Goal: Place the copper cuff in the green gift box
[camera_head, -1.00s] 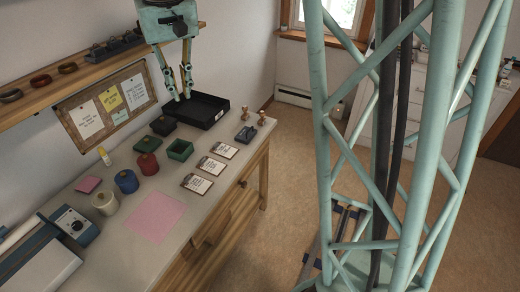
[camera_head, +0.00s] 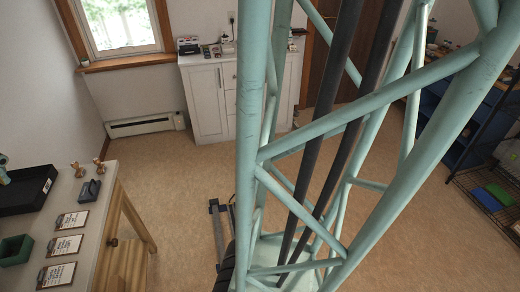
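A green open box (camera_head: 14,251), which looks like the green gift box, sits on the workbench at the left edge, partly cut off by the frame. I do not see the copper cuff in the current view. A small teal piece of my gripper (camera_head: 3,170) shows at the left edge, beside the black tray (camera_head: 38,184). The rest of the gripper is out of frame, so its fingers and anything between them cannot be made out.
Several label cards (camera_head: 66,245) lie along the bench (camera_head: 95,237) edge. A dark stamp-like block (camera_head: 89,190) and small wooden-handled pieces (camera_head: 78,170) stand at its far end. A white cabinet (camera_head: 207,98) stands under the far wall. Floor between is open.

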